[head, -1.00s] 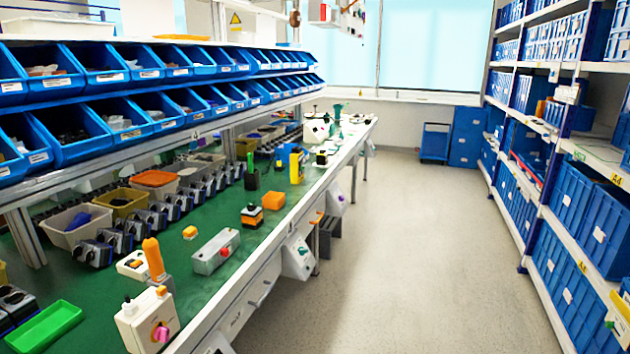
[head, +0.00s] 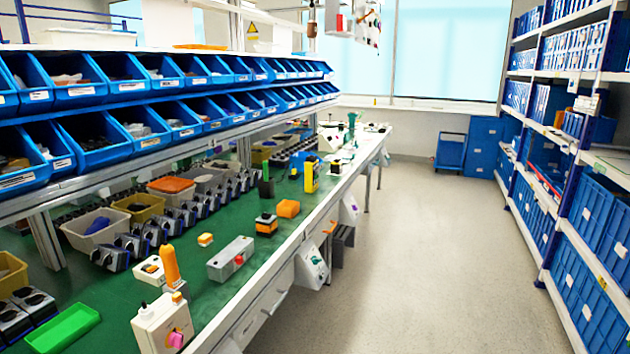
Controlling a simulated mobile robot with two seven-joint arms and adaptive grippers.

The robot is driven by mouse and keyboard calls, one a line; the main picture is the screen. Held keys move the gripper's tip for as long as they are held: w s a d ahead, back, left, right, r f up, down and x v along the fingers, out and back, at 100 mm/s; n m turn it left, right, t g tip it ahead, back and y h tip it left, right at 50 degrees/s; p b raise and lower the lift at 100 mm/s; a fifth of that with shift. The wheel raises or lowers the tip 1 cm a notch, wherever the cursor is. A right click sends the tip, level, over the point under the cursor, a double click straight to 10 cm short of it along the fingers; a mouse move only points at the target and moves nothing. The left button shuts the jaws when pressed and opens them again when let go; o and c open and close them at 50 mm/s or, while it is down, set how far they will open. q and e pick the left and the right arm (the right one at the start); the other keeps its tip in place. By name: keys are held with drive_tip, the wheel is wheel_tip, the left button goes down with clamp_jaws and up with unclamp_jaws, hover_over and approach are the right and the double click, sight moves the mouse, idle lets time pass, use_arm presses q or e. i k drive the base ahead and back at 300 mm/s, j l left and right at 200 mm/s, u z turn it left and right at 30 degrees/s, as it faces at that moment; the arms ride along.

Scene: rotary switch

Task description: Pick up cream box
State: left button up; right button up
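A cream box (head: 150,330) with a pink knob on its front and a small dark button on top stands at the near edge of the green bench, lower left of the head view. Its lower part is cut off by the frame's bottom edge. A smaller cream box (head: 149,271) with an orange part lies just behind it. An orange upright handle (head: 170,266) stands between them. Neither of my grippers is in view.
The aisle floor (head: 400,270) is clear.

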sight(152, 336)
drive_tip(key=i+l+u, duration=0.1)
drive_tip(key=u, duration=1.2)
drive_tip(key=i+l+u, duration=0.15)
drive_tip(key=l+u, duration=0.65)
drive_tip(key=i+l, duration=0.05)
drive_tip(key=l, duration=0.05)
